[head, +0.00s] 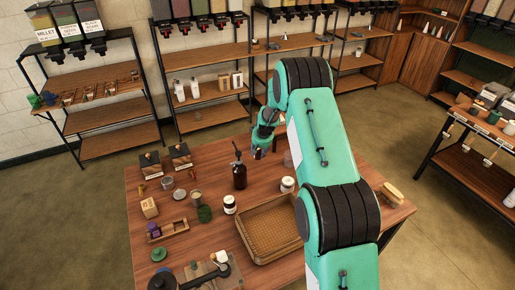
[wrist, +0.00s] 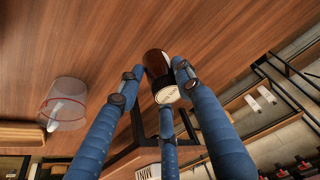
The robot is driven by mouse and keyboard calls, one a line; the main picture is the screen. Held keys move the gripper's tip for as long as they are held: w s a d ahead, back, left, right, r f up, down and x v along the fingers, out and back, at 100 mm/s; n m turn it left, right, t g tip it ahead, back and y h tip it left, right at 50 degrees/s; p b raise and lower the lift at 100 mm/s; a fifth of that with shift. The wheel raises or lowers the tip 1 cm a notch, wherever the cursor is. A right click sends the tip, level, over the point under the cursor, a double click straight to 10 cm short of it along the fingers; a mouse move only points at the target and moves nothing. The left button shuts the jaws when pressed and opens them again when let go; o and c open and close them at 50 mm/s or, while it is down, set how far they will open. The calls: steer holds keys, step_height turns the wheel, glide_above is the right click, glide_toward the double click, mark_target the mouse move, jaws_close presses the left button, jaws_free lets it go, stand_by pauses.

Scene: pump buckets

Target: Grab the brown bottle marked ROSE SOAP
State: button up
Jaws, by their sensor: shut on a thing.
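In the wrist view a brown bottle (wrist: 156,66) with a pale label or end (wrist: 167,95) lies between the blue fingers of my gripper (wrist: 155,85). The gripper is shut on it; any writing on it is too small to read. In the head view my gripper (head: 259,149) is over the far part of the table, with a dark thing at its fingertips, partly hidden by my arm. A dark brown pump bottle (head: 239,175) stands upright just left of and nearer than the gripper. I cannot read a ROSE SOAP mark on either.
A clear glass jar (wrist: 65,105) stands beside the gripper. A wicker tray (head: 251,259), a white-labelled brown jar (head: 229,204) and a white-lidded jar (head: 287,185) are on the wooden table (head: 209,241). Small pots and boxes crowd its left side. Shelves stand behind.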

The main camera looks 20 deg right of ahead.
steer(key=s+a, duration=0.1)
steer(key=s, duration=0.2)
steer(key=s+a, duration=0.1)
steer(key=s, duration=0.3)
steer(key=s+r, duration=0.1)
steer(key=s, duration=0.2)
steer(key=shift+s+a, duration=0.3)
steer(key=shift+a, duration=0.1)
